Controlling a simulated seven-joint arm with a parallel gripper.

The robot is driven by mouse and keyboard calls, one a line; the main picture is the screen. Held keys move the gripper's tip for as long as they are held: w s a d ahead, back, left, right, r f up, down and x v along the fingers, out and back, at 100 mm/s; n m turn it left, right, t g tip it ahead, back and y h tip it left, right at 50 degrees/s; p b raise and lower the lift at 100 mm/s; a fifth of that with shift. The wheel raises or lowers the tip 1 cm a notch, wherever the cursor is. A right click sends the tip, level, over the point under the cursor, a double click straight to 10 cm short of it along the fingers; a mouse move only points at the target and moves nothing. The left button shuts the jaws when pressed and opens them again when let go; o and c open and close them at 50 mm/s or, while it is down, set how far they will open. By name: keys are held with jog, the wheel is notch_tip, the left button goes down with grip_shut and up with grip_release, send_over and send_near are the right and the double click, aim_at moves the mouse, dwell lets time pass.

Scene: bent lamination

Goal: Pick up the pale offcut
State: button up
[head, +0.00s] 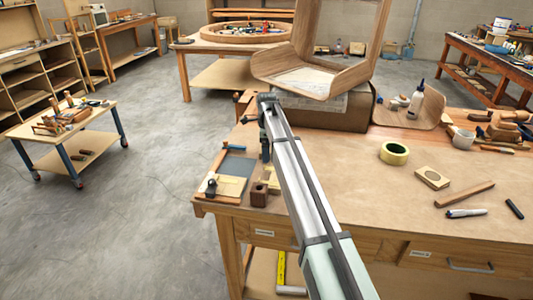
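A small pale rectangular wooden piece (432,178), the likeliest pale offcut, lies flat on the right half of the workbench. A long grey beam, which appears to be my arm, runs from the bottom edge up over the bench. My gripper appears to be at its dark far end (266,100), well left of the pale piece and apart from it. The fingers are too small and unclear to tell whether they are open or shut.
Yellow tape (394,153) lies behind the pale piece. A brown wooden strip (466,195), a marker (467,213) and a black stick (514,209) lie in front and right. A bent wooden frame (330,45) stands at the back. Bare bench (375,205) lies left.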

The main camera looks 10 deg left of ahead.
jog(key=shift+c, duration=0.2)
jog(key=c, duration=1.1)
notch_tip(320, 180, up, 10)
dwell(0.3)
